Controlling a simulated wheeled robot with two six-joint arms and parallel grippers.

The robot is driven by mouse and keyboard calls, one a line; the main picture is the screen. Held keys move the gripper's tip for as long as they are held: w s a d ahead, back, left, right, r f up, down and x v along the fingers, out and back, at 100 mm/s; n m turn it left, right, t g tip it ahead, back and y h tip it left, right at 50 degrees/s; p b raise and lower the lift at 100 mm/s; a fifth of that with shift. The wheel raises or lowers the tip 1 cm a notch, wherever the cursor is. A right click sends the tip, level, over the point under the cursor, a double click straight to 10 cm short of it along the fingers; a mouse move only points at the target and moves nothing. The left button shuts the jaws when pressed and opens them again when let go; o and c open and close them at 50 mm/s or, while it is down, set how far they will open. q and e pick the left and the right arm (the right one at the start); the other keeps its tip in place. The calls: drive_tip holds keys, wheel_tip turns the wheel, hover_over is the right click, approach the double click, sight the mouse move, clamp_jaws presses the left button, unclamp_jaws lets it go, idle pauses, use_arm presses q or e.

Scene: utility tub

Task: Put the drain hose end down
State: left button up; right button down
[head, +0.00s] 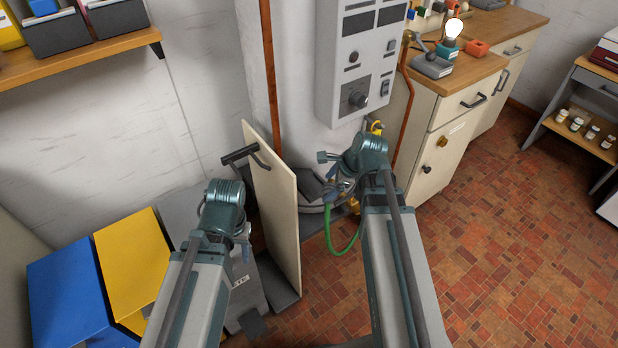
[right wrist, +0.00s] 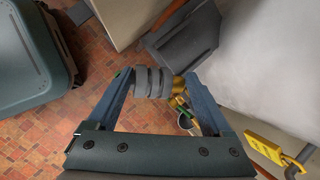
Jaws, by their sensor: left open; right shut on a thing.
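The drain hose end shows in the right wrist view as a grey ribbed piece (right wrist: 153,82) with a brass-coloured fitting (right wrist: 179,84). It is between the fingers of my right gripper (right wrist: 160,88), which is shut on it. In the head view my right gripper (head: 340,188) is over the grey tub (head: 312,208), and a green hose (head: 330,238) curves down below it. The wrist hides most of the hose end there. My left gripper (head: 241,250) is open and apart from the hose, left of the upright cream panel; its fingertips are mostly hidden.
The cream panel (head: 276,215) with a dark handle stands between my two arms. Blue (head: 65,290) and yellow (head: 130,262) boxes are at the left. A grey control box (head: 360,65) hangs on the wall. A cabinet (head: 445,140) stands at the right. The tiled floor at right is clear.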

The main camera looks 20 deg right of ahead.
drive_tip(key=w+a, duration=0.1)
drive_tip(key=w, duration=0.2)
drive_tip(key=w+a, duration=0.1)
drive_tip(key=w, duration=0.2)
drive_tip(key=w+a+f+b, duration=0.1)
drive_tip(key=w, duration=0.3)
drive_tip(key=shift+w+a, duration=0.1)
drive_tip(key=shift+a, duration=0.15)
drive_tip(key=shift+f+b, duration=1.7)
drive_tip(key=shift+f, duration=0.1)
drive_tip(key=shift+f+b, duration=0.3)
unclamp_jaws()
drive_tip(key=shift+r, duration=0.1)
